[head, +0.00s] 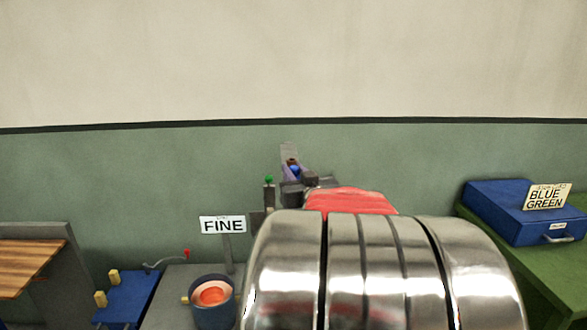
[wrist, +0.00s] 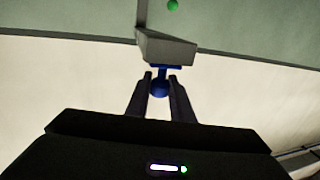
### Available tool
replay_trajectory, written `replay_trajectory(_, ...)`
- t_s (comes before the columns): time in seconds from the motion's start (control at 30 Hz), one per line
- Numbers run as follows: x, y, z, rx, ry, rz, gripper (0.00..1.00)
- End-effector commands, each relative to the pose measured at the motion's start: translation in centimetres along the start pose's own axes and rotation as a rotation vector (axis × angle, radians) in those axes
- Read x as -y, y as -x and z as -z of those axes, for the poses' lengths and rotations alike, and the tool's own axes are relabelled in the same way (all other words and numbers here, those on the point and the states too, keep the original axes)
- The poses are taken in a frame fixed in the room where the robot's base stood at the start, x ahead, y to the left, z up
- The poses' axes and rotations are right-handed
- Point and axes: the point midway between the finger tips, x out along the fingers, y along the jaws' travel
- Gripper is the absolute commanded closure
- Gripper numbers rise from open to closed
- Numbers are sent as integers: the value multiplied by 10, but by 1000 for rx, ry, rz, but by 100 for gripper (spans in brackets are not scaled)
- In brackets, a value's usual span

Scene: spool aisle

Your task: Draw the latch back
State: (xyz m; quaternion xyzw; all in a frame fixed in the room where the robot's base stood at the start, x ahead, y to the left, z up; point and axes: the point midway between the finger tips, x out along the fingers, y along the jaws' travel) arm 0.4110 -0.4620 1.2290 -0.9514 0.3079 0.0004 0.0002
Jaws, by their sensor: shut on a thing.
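The latch shows in the wrist view as a blue knob (wrist: 159,89) on a short blue stem, coming out of a grey block (wrist: 168,48). My gripper (wrist: 160,84) is shut on the blue knob, with one dark finger on each side of it. In the head view a small patch of blue (head: 295,170) shows at my gripper (head: 292,166), beyond my shiny arm. My arm hides much of the latch's mounting there, and I cannot tell how far the latch is drawn.
A green ball (head: 268,180) tops a post left of the gripper. A "FINE" sign (head: 223,225) and a dark pot (head: 213,314) with glowing orange contents stand left of my arm. A blue case (head: 500,212) lies on a green table at right. The wall is behind.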

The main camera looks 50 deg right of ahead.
Motion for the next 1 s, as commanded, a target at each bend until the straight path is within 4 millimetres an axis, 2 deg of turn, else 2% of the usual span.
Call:
replay_trajectory(0.33, 2, 4, 0, -2, 1, 3, 100)
replay_trajectory(0.37, 2, 4, 0, -2, 1, 3, 78)
replay_trajectory(0.6, 2, 4, 0, -1, 1, 2, 61)
replay_trajectory(1.0, 4, 7, 0, -1, 0, 3, 60)
